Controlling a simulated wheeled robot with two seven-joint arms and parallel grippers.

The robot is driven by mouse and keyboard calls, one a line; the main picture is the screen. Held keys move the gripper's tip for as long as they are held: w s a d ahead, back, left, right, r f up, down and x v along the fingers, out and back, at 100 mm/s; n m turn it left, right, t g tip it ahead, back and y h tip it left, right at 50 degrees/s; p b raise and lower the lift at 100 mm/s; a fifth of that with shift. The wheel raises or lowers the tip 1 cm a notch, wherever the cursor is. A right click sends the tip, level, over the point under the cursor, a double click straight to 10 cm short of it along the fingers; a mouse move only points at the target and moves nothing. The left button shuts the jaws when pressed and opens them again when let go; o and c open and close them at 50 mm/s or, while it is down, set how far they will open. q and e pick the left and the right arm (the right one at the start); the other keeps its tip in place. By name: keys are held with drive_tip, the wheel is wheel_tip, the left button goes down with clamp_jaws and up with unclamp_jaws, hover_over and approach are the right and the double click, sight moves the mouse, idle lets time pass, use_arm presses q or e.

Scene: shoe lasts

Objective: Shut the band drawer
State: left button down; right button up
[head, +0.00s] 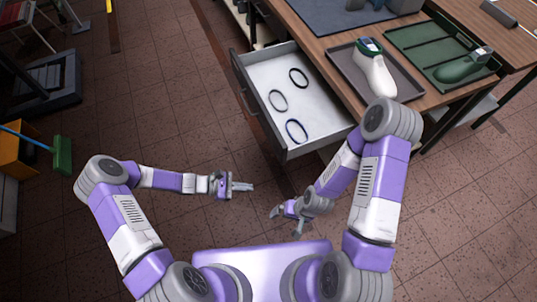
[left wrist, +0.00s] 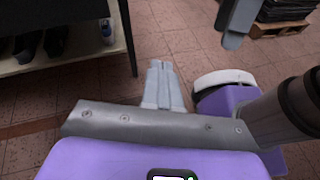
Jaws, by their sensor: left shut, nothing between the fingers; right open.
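The band drawer (head: 315,98) is pulled out from the wooden table. Its long grey front faces the lower left, with a handle on it. Three bands lie apart on its pale floor: a black one (head: 298,78), a grey-green one (head: 278,101) and a dark blue one (head: 296,131). My left gripper (head: 250,187) is shut and empty, in front of and below the drawer front, apart from it. Its closed fingers also show in the left wrist view (left wrist: 160,80). My right gripper (head: 285,223) is open and empty, near my base, clear of the drawer.
On the table (head: 325,30), a grey tray (head: 342,68) holds a white shoe last (head: 374,72), and a green tray (head: 413,45) holds a green last (head: 462,68). An orange bin (head: 20,150) and a green broom (head: 62,155) stand far left. The floor left of the drawer is clear.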

use_arm(q)
drive_tip(key=w+a+r+n+t+h+b, duration=0.1)
drive_tip(key=w+a+n+t+h, duration=0.1)
drive_tip(key=w+n+t, duration=0.15)
drive_tip(key=w+a+r+n+t+h, duration=0.2)
drive_tip(key=w, duration=0.3)
drive_tip(key=b, duration=0.2)
approach(275, 147)
drive_tip(key=shift+m, duration=0.25)
drive_tip(key=x, duration=0.6)
drive_tip(key=shift+s+d+r, duration=0.1)
drive_tip(key=shift+d+r, duration=0.35)
drive_tip(key=shift+d, duration=0.15)
